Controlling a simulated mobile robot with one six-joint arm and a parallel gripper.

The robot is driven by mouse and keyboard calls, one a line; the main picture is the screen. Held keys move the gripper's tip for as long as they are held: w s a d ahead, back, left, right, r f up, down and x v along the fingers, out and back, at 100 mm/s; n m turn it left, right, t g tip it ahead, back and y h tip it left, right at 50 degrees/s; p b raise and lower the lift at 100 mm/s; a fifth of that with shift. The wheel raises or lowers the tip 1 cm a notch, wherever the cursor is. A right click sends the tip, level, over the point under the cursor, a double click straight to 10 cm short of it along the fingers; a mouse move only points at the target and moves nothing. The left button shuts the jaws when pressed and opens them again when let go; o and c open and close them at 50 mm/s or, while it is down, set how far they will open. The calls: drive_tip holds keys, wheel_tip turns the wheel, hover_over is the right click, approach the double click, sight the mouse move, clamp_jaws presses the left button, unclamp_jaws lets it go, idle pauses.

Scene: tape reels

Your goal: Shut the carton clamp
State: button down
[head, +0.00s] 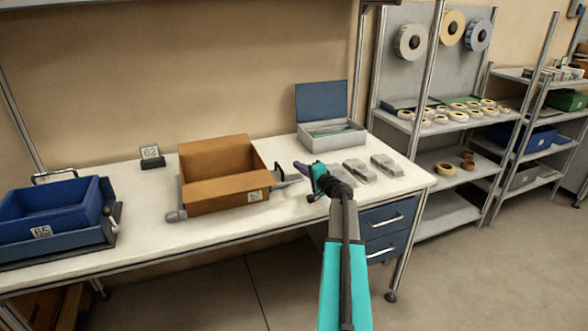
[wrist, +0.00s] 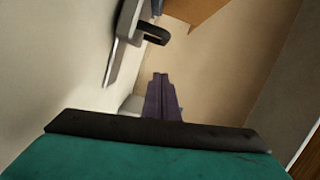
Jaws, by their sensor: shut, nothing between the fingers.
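An open brown cardboard carton (head: 228,194) stands on the white bench with a label on its front. It sits in a grey clamp, whose left end (head: 176,214) shows at the carton's lower left. The clamp's right part (head: 288,181), with a dark handle, sticks out to the right of the carton. My gripper (head: 298,165) is shut and empty, just right of the clamp's right part. Its purple fingers (wrist: 160,92) point toward the wall, apart from the handle.
A grey box with a raised blue lid (head: 321,102) stands behind my gripper. Several grey packs (head: 386,165) lie to its right.

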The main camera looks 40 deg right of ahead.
drive_tip(key=shift+s+a+r+b, duration=0.1)
drive_tip(key=shift+s+a+b, duration=0.2)
drive_tip(key=shift+s, duration=1)
drive_tip(key=shift+s+a+r+b, duration=0.1)
drive_tip(key=shift+s+b, duration=0.25)
drive_tip(key=shift+s, duration=1)
drive_tip(key=shift+s+a+r+b, duration=0.15)
drive_tip(key=shift+s+b, duration=0.2)
drive_tip(key=shift+s, duration=0.95)
